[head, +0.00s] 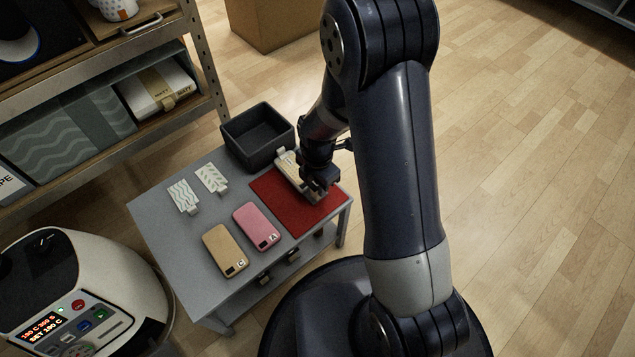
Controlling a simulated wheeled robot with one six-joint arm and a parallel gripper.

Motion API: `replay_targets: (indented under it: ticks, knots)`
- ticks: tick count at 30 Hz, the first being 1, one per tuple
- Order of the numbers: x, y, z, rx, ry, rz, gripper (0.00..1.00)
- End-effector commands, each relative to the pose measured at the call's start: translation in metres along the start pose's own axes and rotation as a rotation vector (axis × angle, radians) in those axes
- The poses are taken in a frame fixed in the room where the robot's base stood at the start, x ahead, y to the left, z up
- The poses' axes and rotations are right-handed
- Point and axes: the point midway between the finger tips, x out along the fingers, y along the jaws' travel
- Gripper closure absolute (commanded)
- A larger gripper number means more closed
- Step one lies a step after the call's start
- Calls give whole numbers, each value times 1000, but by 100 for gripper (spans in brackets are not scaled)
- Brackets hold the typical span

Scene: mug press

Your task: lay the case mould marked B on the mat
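A pale beige case mould (288,170) is at the upper left part of the red mat (270,205), partly covered by my gripper. No letter shows on it, and a whitish piece is at its far end. My gripper (316,192) is over the near right end of this mould. I cannot tell whether its fingers are closed on it, or whether the mould touches the mat. A pink case mould marked A (255,224) and a yellow one marked C (222,248) lie side by side on the grey table, left of the mat.
Two patterned white sheets (184,196) (211,178) lie on the table (155,210) at the left. A dark open bin (235,140) stands at the table's back edge. A cream press with a lit display (95,300) is at lower left. A shelf rack (205,65) stands behind.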

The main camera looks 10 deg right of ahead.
Motion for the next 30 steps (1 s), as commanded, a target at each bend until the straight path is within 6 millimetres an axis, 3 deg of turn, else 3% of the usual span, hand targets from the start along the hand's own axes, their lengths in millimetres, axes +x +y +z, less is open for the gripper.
replay_targets:
  ticks: [8,17,20,30]
  knots:
    - [0,0,0,0,0,0,53]
    - [-5,0,0,0,0,1,53]
    - [-19,1,0,0,-1,4,53]
    - [-92,1,0,0,-1,3,53]
